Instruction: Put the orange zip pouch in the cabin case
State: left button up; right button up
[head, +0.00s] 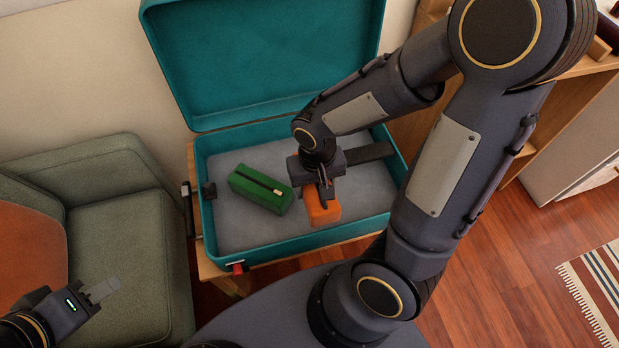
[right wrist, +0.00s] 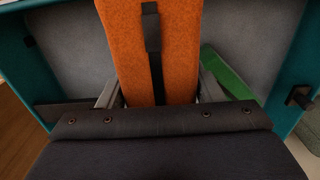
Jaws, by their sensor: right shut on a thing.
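The teal cabin case (head: 292,247) stands open with its lid (head: 262,55) raised at the back. My right gripper (head: 322,196) is shut on the orange zip pouch (head: 329,213) and holds it within the case's outline, right of the middle. Whether the pouch touches the case floor I cannot tell. In the right wrist view the pouch (right wrist: 178,50) rises between the two fingers, with a dark zip strip along it. My left gripper (head: 103,290) is at the lower left, away from the case; its jaw opening is not clear.
A green zip pouch (head: 258,190) lies in the case, left of the orange one. The grey lining (head: 240,228) around it is bare. A green-grey armchair (head: 112,240) with an orange cushion (head: 30,255) stands left. Wooden shelves (head: 575,72) and a striped rug (head: 597,285) are right.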

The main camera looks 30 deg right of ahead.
jog(key=w, duration=0.1)
jog(key=w+d+f, duration=0.2)
jog(key=w, duration=0.1)
jog(key=shift+f+b, duration=0.2)
jog(key=shift+b, duration=0.15)
jog(key=w+f, duration=0.1)
jog(key=w+d+f+b, duration=0.1)
jog(key=f, duration=0.1)
jog(key=w+d+f, duration=0.1)
jog(key=w, duration=0.1)
jog(key=shift+f, duration=0.4)
jog(key=shift+w+f+b, duration=0.1)
jog(key=shift+f+b, duration=0.15)
jog(key=shift+b, duration=0.1)
jog(key=shift+w+d+f+b, duration=0.15)
jog(key=shift+f+b, duration=0.3)
jog(key=shift+f, duration=1.2)
jog(key=shift+f+b, duration=0.3)
jog(key=o, duration=1.1)
jog(key=shift+r, duration=0.1)
